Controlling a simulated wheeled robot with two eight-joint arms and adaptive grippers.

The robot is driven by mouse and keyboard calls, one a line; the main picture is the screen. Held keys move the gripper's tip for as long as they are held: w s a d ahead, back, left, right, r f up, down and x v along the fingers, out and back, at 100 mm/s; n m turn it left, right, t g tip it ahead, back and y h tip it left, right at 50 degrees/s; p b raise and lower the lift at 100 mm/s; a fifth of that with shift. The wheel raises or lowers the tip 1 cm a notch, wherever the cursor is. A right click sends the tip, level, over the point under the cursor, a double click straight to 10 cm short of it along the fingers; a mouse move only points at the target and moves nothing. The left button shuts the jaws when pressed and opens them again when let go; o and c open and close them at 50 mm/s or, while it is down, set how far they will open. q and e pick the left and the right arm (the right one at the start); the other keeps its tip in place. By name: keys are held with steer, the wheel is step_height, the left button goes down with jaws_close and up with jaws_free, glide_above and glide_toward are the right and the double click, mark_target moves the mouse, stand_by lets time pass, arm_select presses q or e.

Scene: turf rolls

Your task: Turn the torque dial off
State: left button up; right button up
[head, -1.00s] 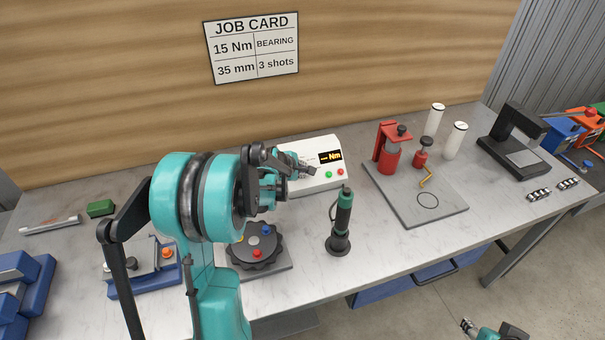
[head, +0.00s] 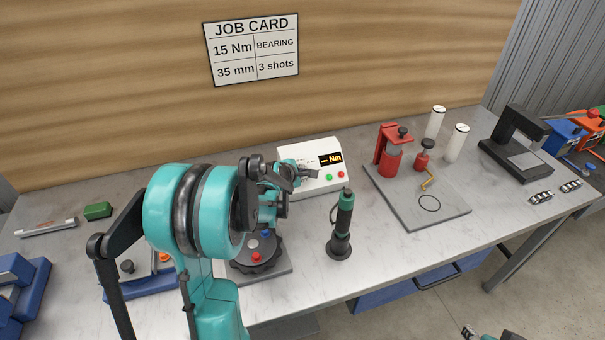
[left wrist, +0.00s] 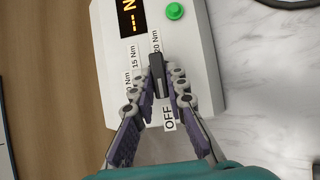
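The torque dial (left wrist: 158,78) is a narrow dark knob on the white torque box (left wrist: 200,75). Printed labels for 15 Nm, 20 Nm and OFF surround it, and another Nm label is partly covered. The bar of the knob lies roughly between the 20 Nm and OFF labels; which end points is unclear. My left gripper (left wrist: 160,82) has its fingertips closed in on both sides of the knob. In the head view the left gripper (head: 308,173) is at the front of the box (head: 318,154), and the dial is hidden. My right gripper (head: 468,332) is barely in view at the bottom edge.
The box's display (head: 330,158) reads dashes and Nm, with green and red buttons below. A dark and teal upright tool (head: 342,225) stands to the right. A round dark fixture (head: 258,255) lies under my left arm. A grey plate (head: 415,190) with red tools is farther right.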

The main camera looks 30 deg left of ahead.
arm_select(q)
steer(key=o, duration=0.4)
steer(key=v, duration=1.2)
steer(key=shift+d, duration=0.1)
